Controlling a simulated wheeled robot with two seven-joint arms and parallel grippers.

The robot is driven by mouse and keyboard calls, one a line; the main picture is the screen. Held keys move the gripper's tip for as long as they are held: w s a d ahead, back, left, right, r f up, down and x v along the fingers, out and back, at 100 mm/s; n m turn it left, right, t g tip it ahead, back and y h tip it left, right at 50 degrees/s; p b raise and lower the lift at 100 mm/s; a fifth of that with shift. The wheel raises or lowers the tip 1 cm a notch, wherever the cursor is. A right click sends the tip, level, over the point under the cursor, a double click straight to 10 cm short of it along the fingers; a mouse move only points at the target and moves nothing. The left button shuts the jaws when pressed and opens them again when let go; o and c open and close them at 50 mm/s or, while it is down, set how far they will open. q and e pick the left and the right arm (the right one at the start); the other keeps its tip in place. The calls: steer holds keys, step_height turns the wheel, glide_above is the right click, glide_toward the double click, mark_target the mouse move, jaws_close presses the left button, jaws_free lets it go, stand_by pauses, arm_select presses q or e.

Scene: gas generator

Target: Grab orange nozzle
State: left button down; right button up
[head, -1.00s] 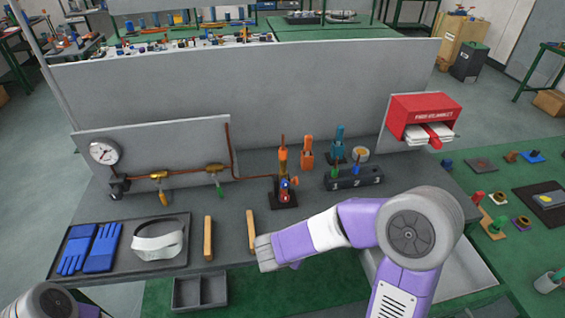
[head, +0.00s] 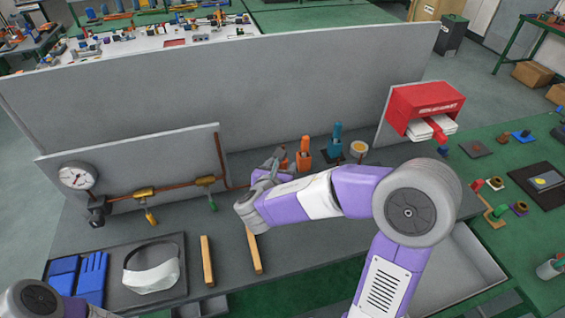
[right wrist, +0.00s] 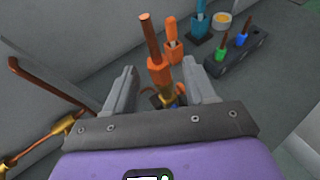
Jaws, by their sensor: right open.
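An orange upright piece with a copper-coloured rod (right wrist: 149,38) on top shows in the right wrist view, between the open fingers of my right gripper (right wrist: 160,85). There is a gap on both sides of it. Its lower brass part and base are partly hidden by the gripper. In the head view my right gripper (head: 273,160) is at this fixture and covers most of it. A second orange tool (right wrist: 173,45) stands just behind to the right; it also shows in the head view (head: 304,152). My left gripper is out of view.
A blue tool (head: 335,140) and a round yellow-topped pot (head: 358,148) stand right of the orange tools. A black holder (right wrist: 240,60) carries green and blue tools. A copper pipe (head: 170,190) with valves and a gauge (head: 77,177) is left. A grey panel (head: 220,90) stands behind.

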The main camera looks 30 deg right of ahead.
mark_target(282, 165)
steer(key=x, duration=0.3)
steer(key=shift+w+d+f, duration=0.2)
steer(key=shift+w+f, duration=0.05)
steer(key=shift+f, duration=0.05)
jaws_close()
